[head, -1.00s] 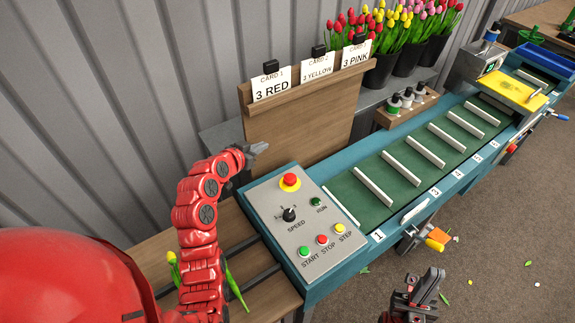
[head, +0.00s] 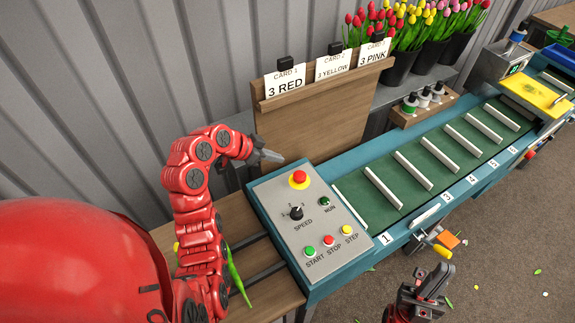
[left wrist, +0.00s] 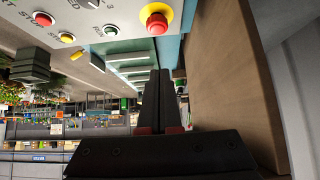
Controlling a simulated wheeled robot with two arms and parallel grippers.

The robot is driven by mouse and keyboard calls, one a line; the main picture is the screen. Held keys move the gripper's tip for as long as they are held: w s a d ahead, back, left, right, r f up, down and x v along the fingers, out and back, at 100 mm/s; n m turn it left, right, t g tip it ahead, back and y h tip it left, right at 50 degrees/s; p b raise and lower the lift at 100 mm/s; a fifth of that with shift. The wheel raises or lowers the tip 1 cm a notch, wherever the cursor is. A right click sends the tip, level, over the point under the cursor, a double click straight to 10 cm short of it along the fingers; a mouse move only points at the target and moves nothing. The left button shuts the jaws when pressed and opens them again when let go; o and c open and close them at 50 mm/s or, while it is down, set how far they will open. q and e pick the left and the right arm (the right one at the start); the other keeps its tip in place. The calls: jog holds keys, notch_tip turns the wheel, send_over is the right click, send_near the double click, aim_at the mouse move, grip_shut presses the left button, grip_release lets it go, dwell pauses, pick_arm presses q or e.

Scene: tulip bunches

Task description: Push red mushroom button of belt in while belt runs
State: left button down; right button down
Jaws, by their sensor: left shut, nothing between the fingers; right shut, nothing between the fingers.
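The red mushroom button (head: 299,177) stands on a yellow collar at the back of the grey control panel (head: 275,205). It also shows in the left wrist view (left wrist: 157,22), just beyond and above my fingertips. My left gripper (head: 274,157) is shut and empty, just behind and left of the button, with a small gap that is hard to judge. Its closed fingers (left wrist: 158,90) show in the left wrist view. The green belt (head: 435,165) with white slats runs off to the right. The RUN lamp (head: 325,202) looks dark green. My right gripper (head: 438,280) is shut and empty, low in front of the belt.
The panel also has a SPEED knob (head: 296,213) and START (head: 310,252), STOP (head: 329,240) and STEP (head: 347,230) buttons. A wooden card board (head: 310,125) stands behind it. A tulip (head: 236,270) lies on the wooden table by my left arm.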

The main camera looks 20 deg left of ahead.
aim_at(302, 173)
pick_arm(q)
jog(key=x, duration=0.9)
jog(key=shift+r, duration=0.1)
notch_tip(302, 173, down, 3)
jog(key=shift+w+f+p, duration=0.15)
jog(key=shift+p, duration=0.9)
jog(key=shift+f, duration=0.65)
